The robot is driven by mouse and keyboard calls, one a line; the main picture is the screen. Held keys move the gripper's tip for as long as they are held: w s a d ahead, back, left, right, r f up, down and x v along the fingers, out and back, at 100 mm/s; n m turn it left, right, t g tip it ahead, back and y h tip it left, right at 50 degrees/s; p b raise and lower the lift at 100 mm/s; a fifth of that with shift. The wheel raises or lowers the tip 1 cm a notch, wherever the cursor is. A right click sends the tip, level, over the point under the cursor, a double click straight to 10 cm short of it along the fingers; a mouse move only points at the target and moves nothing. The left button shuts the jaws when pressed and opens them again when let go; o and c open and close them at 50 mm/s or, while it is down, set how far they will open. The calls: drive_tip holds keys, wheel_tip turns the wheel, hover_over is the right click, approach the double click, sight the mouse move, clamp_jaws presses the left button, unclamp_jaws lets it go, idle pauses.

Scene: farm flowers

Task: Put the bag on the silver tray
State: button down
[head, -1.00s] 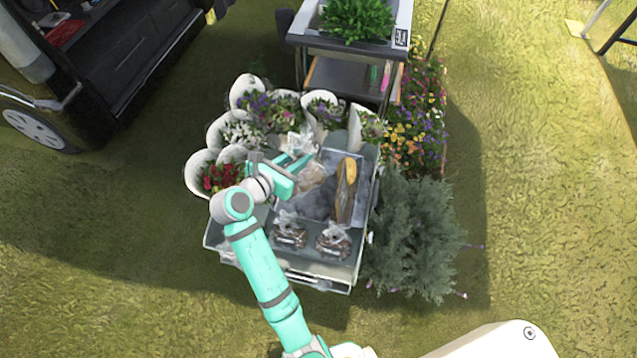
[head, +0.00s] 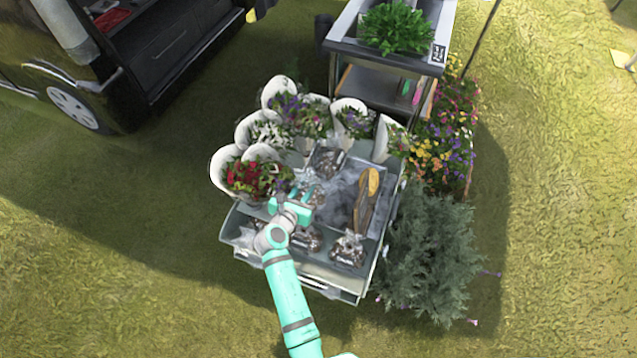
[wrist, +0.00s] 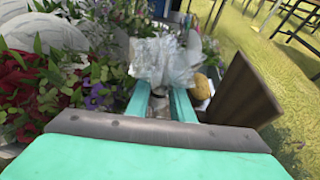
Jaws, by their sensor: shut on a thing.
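My gripper (head: 292,205) is over the left part of the cart, left of the middle of the silver tray (head: 337,205). In the wrist view my gripper (wrist: 160,100) is shut on a clear, crinkled plastic bag (wrist: 165,58), whose top stands up beyond the fingers. In the head view the held bag (head: 313,192) is partly hidden by my gripper, and I cannot tell if it touches the tray. Another bag (head: 326,160) is at the tray's back. Two dark-filled bags, one at left (head: 305,240) and one at right (head: 348,250), sit at the cart's front.
A wooden board (head: 362,210) with bread (head: 373,181) stands at the tray's right side; the board also shows in the wrist view (wrist: 240,92). White pots of flowers (head: 225,165) line the left and back. A grey-green bush (head: 430,250) is at the right.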

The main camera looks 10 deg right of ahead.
drive_tip(key=x, duration=0.4)
drive_tip(key=shift+r, duration=0.15)
drive_tip(key=w+f, duration=0.1)
drive_tip(key=w+d+f, duration=0.1)
drive_tip(key=f, duration=0.1)
drive_tip(key=w+d+f, duration=0.1)
drive_tip(key=shift+w+f, duration=0.2)
drive_tip(key=shift+f, duration=0.2)
drive_tip(key=shift+w+d+f, duration=0.1)
drive_tip(key=shift+w+f, duration=0.05)
drive_tip(key=shift+f, duration=0.6)
drive_tip(key=shift+w+d+f, duration=0.1)
drive_tip(key=shift+w+f, duration=0.1)
drive_tip(key=shift+f, duration=0.55)
drive_tip(key=shift+w+d+f, duration=0.15)
drive_tip(key=shift+f, duration=0.7)
drive_tip(key=c, duration=1.5)
unclamp_jaws()
drive_tip(key=shift+f, duration=0.15)
